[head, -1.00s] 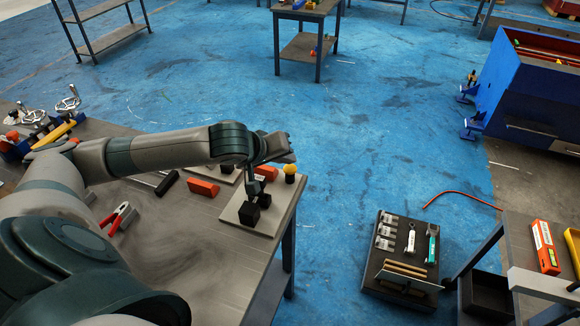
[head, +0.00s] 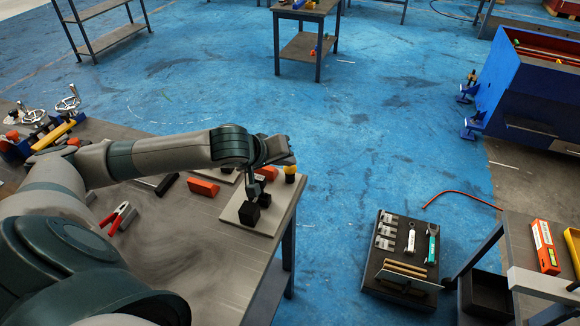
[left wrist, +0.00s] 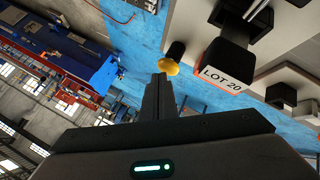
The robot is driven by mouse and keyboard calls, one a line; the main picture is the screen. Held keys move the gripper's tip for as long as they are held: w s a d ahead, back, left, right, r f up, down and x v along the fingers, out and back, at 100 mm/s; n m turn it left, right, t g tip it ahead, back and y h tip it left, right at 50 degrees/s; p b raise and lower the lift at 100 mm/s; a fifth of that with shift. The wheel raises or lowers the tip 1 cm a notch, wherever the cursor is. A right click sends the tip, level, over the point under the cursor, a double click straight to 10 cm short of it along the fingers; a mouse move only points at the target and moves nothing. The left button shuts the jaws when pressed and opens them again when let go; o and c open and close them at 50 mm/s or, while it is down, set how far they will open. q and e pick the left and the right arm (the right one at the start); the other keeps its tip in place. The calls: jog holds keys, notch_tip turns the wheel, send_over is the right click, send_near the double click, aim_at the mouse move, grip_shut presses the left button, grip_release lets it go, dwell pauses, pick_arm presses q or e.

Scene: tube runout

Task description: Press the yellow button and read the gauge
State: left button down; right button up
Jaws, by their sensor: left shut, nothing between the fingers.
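The yellow button (head: 290,169) is a round yellow cap on a short black post at the far right corner of a pale plate (head: 232,211). It also shows in the left wrist view (left wrist: 167,67), just beyond my fingertips. My left gripper (head: 251,187) is shut and empty, with its fingers over the plate, left of the button. The fingers show end-on in the left wrist view (left wrist: 160,84). I cannot tell whether they touch the button. A black block (head: 249,214) stands on the plate. No gauge face can be made out. My right gripper is not in view.
An orange block (head: 266,172) stands behind the gripper; an orange-edged label reading "LOT 20" (left wrist: 222,79) is close by in the wrist view. Another orange piece (head: 203,187) and red-handled pliers (head: 117,216) lie on the bench. Blue floor is open beyond the bench's right edge.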

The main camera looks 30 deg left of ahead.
aim_at(287, 170)
pick_arm(q)
jog(key=shift+f, duration=0.5)
dwell(0.5)
jog(key=shift+r, duration=0.1)
jog(key=shift+r+p, duration=1)
jog(key=shift+p, duration=0.15)
jog(key=shift+r, duration=0.1)
notch_tip(287, 170, up, 5)
jog(key=p, duration=0.5)
dwell(1.0)
